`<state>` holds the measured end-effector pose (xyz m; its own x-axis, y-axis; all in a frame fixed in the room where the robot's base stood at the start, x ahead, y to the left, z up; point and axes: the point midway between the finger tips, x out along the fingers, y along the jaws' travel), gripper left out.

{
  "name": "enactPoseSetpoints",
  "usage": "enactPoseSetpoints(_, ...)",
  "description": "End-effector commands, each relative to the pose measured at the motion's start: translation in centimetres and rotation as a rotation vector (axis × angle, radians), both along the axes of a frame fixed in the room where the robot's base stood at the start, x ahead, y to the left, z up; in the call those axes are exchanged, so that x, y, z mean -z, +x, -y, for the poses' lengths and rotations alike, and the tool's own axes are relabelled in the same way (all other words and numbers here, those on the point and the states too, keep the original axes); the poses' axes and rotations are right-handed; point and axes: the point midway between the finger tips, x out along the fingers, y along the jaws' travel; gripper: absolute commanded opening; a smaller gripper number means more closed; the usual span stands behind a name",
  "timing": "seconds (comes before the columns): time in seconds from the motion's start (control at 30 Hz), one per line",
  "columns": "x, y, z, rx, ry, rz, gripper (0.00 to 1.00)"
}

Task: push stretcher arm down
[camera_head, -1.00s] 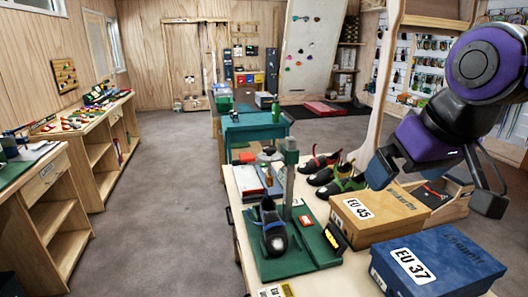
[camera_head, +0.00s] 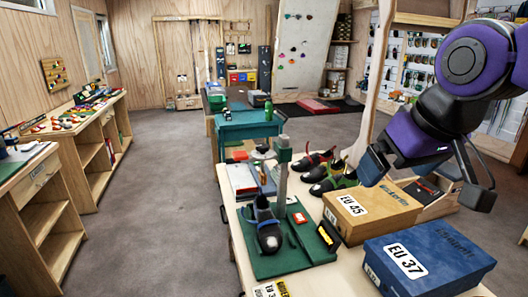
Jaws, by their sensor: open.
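The shoe stretcher stands on the light wooden table, with a green base (camera_head: 310,247) and an upright post (camera_head: 282,175). A grey-topped piece that looks like its arm (camera_head: 262,155) reaches left from the top of the post; its exact angle is hard to tell. A dark climbing shoe (camera_head: 268,232) sits on the base below it, toe toward the camera. My gripper (camera_head: 425,181) is open and empty, its blue fingertips wide apart. It hangs to the right of the stretcher, above the shoe boxes, apart from the post.
A tan EU 45 box (camera_head: 390,212) and a blue EU 37 box (camera_head: 440,262) stand right of the stretcher. Several climbing shoes (camera_head: 325,178) lie behind it. A teal table (camera_head: 245,125) stands farther back. Grey floor (camera_head: 165,205) is clear on the left.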

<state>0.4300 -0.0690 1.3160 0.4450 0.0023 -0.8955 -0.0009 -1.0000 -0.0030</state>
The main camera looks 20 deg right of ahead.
Motion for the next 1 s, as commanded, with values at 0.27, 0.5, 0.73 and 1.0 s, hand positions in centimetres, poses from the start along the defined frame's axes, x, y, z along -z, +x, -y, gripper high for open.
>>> enactPoseSetpoints(0.27,-0.4,0.5,0.0,0.005,0.003,-0.005,0.56)
enactPoseSetpoints(0.5,-2.3,3.9,-0.4,0.045,0.022,-0.036,0.01)
enactPoseSetpoints(0.73,-4.2,8.4,-1.1,0.098,0.045,-0.072,0.0)
enactPoseSetpoints(1.0,-5.6,14.0,-2.1,0.162,0.066,-0.113,0.0)
